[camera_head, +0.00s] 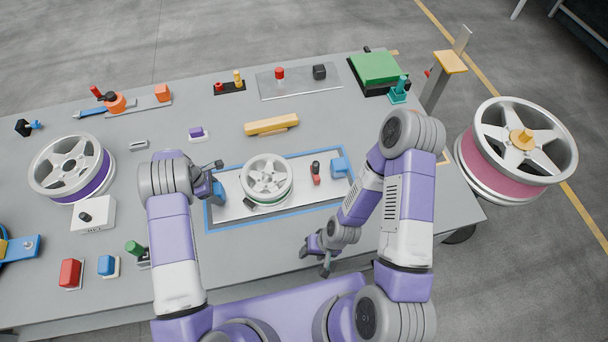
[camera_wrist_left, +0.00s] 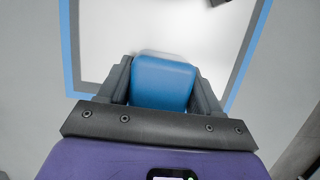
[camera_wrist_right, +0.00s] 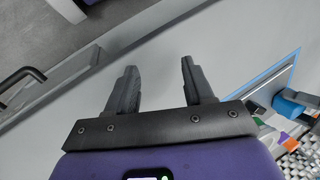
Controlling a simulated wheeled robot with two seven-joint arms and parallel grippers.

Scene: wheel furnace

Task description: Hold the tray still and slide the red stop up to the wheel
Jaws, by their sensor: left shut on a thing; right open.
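The pale tray (camera_head: 236,206) lies inside a blue outline in the middle of the bench. A silver wheel (camera_head: 267,176) sits on it, left of centre. My left gripper (camera_head: 217,178) is shut on the tray's left blue handle (camera_wrist_left: 162,82). My right gripper (camera_head: 315,262) is open and empty near the bench's front edge, apart from the stop. The right wrist view shows its spread fingers (camera_wrist_right: 156,88).
The tray's right blue handle (camera_head: 342,168) is free. A yellow bar (camera_head: 271,125) lies behind the tray. A purple-rimmed wheel (camera_head: 72,168) and a white box (camera_head: 93,214) stand at left. The bench in front of the tray is mostly clear.

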